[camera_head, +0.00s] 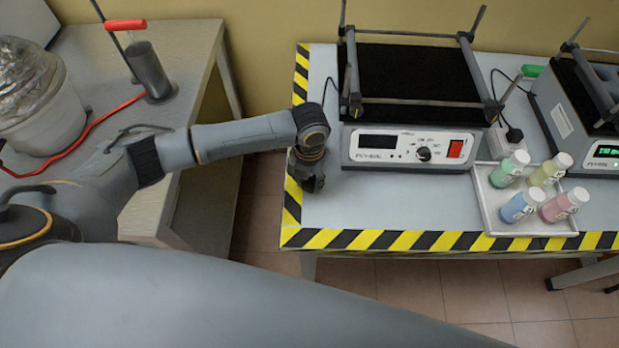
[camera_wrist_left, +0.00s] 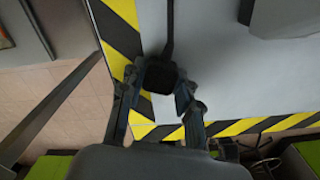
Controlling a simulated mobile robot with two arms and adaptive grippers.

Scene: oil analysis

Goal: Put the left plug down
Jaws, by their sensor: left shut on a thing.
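My left gripper (camera_head: 308,172) is over the left edge of the striped table, left of the front of the left shaker. In the left wrist view its two fingers (camera_wrist_left: 160,98) are closed around a black plug (camera_wrist_left: 160,76). A black cord (camera_wrist_left: 170,28) runs from the plug away across the table top. In the head view the plug is hidden by the gripper, and part of the cord (camera_head: 328,92) shows beside the shaker. I cannot tell whether the plug touches the table. My right gripper is not in view.
The left shaker (camera_head: 410,150) has a dark display and a red switch. A white power strip (camera_head: 510,118) with a black plug lies between it and the lit right shaker (camera_head: 590,120). A tray (camera_head: 490,215) holds several coloured bottles. The front left table top (camera_head: 350,205) is clear.

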